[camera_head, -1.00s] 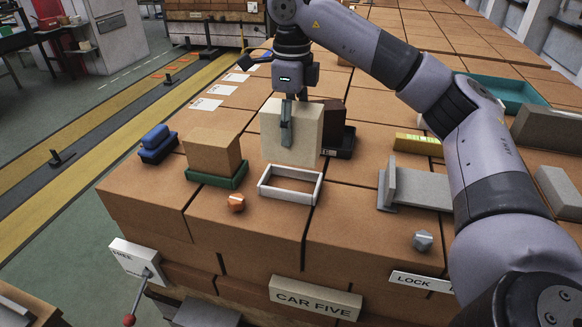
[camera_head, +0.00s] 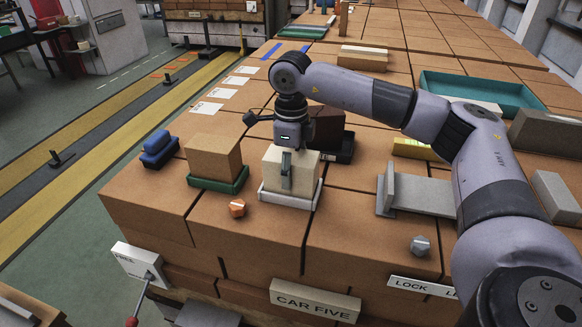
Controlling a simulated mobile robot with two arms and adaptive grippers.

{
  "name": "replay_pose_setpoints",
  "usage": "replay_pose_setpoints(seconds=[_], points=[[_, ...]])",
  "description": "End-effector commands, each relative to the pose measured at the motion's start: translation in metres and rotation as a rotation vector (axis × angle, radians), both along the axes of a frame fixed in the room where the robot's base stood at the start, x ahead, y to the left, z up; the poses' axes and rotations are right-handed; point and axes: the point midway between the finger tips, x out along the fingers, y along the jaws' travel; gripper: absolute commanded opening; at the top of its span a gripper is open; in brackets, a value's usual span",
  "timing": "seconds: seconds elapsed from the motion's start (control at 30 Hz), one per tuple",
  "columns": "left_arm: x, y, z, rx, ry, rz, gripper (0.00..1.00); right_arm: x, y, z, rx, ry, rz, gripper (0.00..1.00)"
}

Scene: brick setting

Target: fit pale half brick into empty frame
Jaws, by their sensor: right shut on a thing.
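The pale half brick (camera_head: 271,176) stands upright inside the white frame (camera_head: 286,201) on the brick surface. Its lower part is hidden behind the frame's front wall, so I cannot tell whether it rests on the bottom. My right gripper (camera_head: 286,172) comes from above and is shut on the pale half brick, with one finger showing on its front face. My left gripper is not in view.
A tan brick (camera_head: 213,157) stands in a green frame (camera_head: 217,184) to the left. A dark brick (camera_head: 328,127) in a black tray (camera_head: 346,150) is close behind right. An orange nut-like piece (camera_head: 237,208) lies in front. A grey metal angle (camera_head: 415,195) is at right.

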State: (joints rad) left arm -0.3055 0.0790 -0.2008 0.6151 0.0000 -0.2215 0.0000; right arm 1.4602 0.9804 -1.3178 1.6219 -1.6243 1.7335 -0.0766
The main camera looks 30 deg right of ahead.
Motion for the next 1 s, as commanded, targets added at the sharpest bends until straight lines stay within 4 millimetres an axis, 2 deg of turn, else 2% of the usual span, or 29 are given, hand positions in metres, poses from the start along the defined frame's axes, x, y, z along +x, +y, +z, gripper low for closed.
replay_pose_setpoints(seconds=[0.1,0.13,0.4,0.8,0.87,1.0], points=[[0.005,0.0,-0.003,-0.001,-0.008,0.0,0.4,0.001,0.0,-0.003,0.001,-0.002,0.0,0.0],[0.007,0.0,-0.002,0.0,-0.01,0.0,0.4,0.0,0.0,-0.002,0.0,0.0,0.0,0.55],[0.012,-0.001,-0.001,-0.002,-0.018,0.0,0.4,0.0,0.0,-0.002,0.0,0.0,0.0,0.73],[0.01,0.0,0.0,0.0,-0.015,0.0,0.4,0.001,0.0,0.004,0.001,-0.002,0.0,0.73],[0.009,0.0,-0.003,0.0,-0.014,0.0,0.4,0.001,0.001,0.01,0.002,-0.004,0.0,0.73],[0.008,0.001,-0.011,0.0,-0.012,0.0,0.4,0.002,0.001,0.036,0.002,-0.007,0.0,0.73]])
